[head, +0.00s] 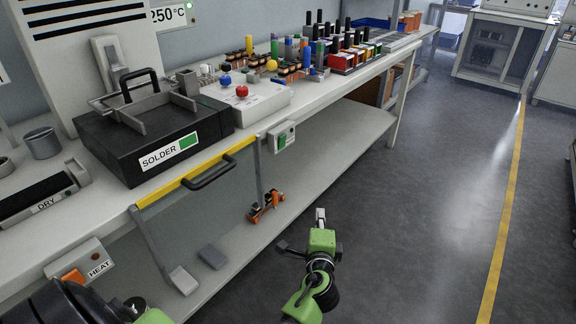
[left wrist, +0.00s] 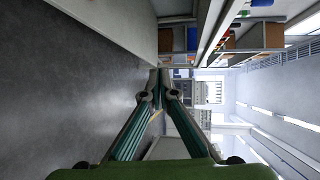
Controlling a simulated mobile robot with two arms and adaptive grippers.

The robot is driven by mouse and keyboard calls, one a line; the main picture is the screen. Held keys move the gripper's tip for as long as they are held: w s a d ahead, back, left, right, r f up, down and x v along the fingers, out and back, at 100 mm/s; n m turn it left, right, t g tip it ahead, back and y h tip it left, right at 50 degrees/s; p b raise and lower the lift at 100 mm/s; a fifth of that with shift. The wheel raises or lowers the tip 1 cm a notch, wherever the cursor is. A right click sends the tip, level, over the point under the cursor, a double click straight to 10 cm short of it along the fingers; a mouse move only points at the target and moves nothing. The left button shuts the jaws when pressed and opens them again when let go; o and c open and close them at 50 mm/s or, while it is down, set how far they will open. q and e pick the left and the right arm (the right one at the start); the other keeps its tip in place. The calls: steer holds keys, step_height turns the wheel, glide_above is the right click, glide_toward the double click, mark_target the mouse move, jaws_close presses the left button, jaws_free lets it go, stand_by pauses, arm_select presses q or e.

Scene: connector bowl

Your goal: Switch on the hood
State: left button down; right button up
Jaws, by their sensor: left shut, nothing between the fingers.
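A small switch box with a green rocker (head: 281,138) is on the bench's front edge, right of the yellow bar; its label is too small to read. A second switch box marked HEAT (head: 82,268), with an orange rocker, is on the front edge at the lower left. A tall white slotted panel (head: 85,45), possibly part of the hood, stands behind the bench. My left gripper (head: 320,217) is shut and empty over the floor, in front of the bench and apart from both switches. Its closed fingers (left wrist: 160,88) also show in the left wrist view. My right gripper is out of view.
A black SOLDER unit (head: 150,140) sits on the bench. A white box with red and blue knobs (head: 245,98) is to its right. A yellow bar with a black handle (head: 200,175) runs along the front edge. The floor (head: 420,200) on the right is clear.

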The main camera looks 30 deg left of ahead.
arm_select(q)
steer(key=s+a+r+y+b, duration=0.1)
steer(key=a+r+y, duration=0.1)
steer(key=r, duration=0.4)
steer(key=s+a+r+n+t+y+b, duration=0.1)
steer(key=a+r+y, duration=0.1)
steer(key=r, duration=0.4)
steer(key=shift+a+r+y+b, duration=0.3)
steer(key=shift+y+b, duration=0.05)
steer(key=shift+y, duration=0.05)
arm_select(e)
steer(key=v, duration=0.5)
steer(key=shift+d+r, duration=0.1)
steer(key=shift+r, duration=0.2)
arm_select(q)
steer(key=shift+w, duration=0.1)
glide_toward(286, 137)
steer(key=w, duration=0.4)
steer(key=shift+w+a+r, duration=0.15)
steer(key=shift+a+r, duration=0.05)
steer(key=shift+a, duration=0.7)
steer(key=shift+w+a+r, duration=0.15)
steer(key=shift+a+r, duration=0.05)
steer(key=shift+a, duration=0.75)
steer(key=shift+r, duration=0.1)
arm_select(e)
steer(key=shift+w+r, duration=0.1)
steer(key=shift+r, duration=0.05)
